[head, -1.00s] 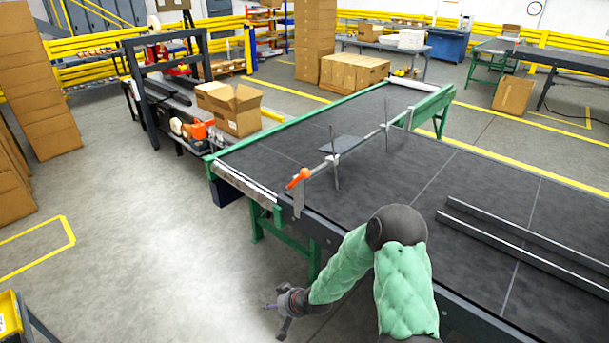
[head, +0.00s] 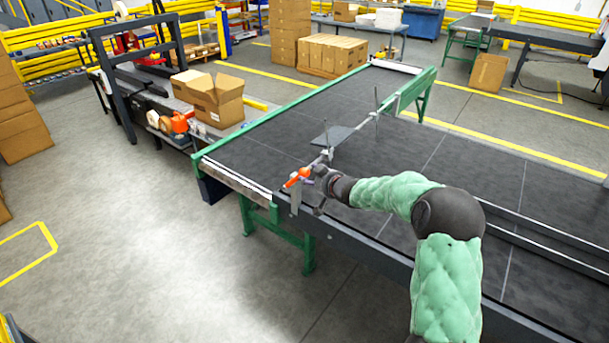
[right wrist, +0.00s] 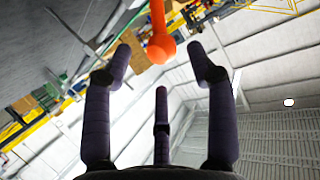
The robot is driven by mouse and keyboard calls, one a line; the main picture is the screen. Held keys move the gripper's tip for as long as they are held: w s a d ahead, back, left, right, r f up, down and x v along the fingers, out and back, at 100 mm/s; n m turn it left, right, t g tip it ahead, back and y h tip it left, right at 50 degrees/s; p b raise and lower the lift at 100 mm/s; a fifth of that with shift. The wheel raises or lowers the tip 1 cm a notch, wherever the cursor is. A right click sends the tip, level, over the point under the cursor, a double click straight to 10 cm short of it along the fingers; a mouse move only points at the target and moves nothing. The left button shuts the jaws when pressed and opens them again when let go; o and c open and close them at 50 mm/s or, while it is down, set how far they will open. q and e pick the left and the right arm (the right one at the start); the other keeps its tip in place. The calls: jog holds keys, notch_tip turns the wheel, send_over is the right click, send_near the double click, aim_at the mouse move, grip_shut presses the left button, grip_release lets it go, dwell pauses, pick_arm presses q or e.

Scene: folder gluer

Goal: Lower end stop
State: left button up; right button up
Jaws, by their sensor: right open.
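The end stop is a grey bar (head: 350,134) running across the dark conveyor belt, with a flat grey plate (head: 334,135) and thin upright rods on it. An orange handle (head: 297,177) sits at its near end, above the conveyor's front edge. The plate appears raised above the belt. My right gripper (head: 315,192) is open and close to the handle's right side in the head view. In the right wrist view the orange handle (right wrist: 158,42) has its rounded end between and just beyond the spread fingers (right wrist: 160,70); no grip shows. My left gripper is not in view.
The conveyor (head: 400,155) extends to the right, with long dark rails on it. An open carton (head: 212,98) stands on the machine at left. Stacked boxes (head: 335,55) are behind. The floor at front left is clear.

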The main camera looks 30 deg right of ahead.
aim_at(307, 175)
jog(key=shift+x, duration=2.9)
jog(key=shift+r, duration=0.1)
jog(key=shift+c, duration=0.2)
grip_shut()
